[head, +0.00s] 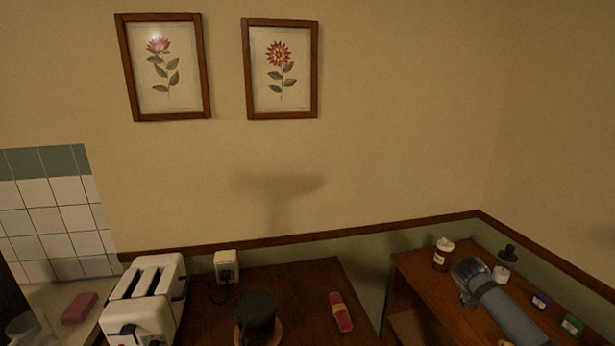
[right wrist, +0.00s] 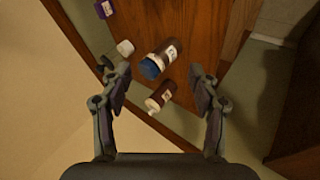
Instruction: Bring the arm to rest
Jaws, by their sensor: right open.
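My right gripper (right wrist: 158,76) is open in the right wrist view, its two fingers spread wide with nothing held between them. The white-capped bottle (head: 441,256) stands left of the hand there. My left gripper is in neither view.
On the right table stand a black object (head: 508,253), a white-topped item (head: 501,273), a purple box (head: 540,301) and a green box (head: 572,324). A toaster (head: 146,303), dark mug (head: 256,318) and red item (head: 340,312) are on the left. A gap separates the wooden tops.

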